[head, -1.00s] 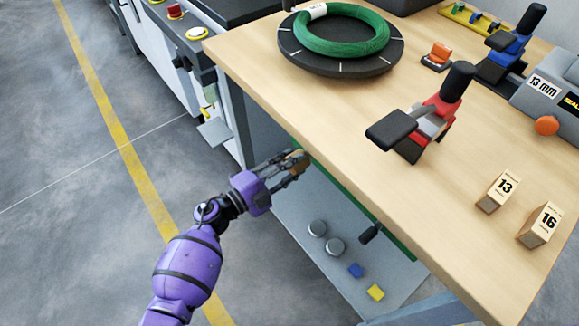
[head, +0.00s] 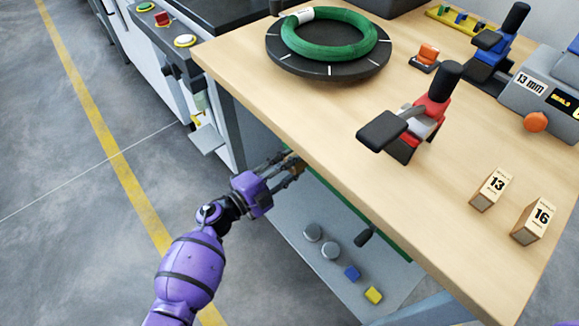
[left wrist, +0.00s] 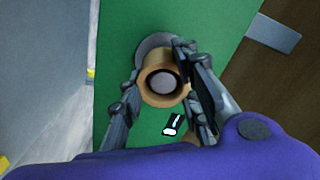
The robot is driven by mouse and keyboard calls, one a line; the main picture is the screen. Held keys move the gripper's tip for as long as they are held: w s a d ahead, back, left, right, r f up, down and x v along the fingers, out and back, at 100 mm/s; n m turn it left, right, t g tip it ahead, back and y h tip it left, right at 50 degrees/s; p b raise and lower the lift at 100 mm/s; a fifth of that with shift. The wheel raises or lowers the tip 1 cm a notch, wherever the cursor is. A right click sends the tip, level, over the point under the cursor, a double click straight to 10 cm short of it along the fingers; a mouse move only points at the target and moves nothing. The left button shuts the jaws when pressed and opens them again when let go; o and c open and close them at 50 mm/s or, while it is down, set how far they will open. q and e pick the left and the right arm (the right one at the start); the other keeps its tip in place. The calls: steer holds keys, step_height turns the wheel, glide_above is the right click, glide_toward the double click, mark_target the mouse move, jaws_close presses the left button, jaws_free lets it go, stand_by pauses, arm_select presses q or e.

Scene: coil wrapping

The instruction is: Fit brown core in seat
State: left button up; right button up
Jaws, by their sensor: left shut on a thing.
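My left gripper (head: 288,168) reaches under the table's front edge, its fingertips partly hidden by the tabletop. In the left wrist view, its fingers (left wrist: 162,88) are shut on the brown core (left wrist: 150,94), a short tan ring seen nearly end-on. The core also shows as a small tan patch in the head view (head: 291,161). A grey round seat (left wrist: 152,47) on the green panel (left wrist: 125,25) shows behind the core, offset toward the top. A grey round end shows through the core's hole. I cannot tell whether the core touches the seat. My right gripper is out of view.
The wooden tabletop (head: 310,130) overhangs my left gripper. A green coil (head: 330,45) lies on a dark turntable (head: 285,62) above.

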arm_select(q)
steer(key=shift+x, duration=0.85)
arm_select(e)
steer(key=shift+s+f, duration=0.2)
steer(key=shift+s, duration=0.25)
arm_select(q)
steer(key=o, duration=1.2)
steer(key=shift+a, duration=0.1)
steer(key=v, duration=1.2)
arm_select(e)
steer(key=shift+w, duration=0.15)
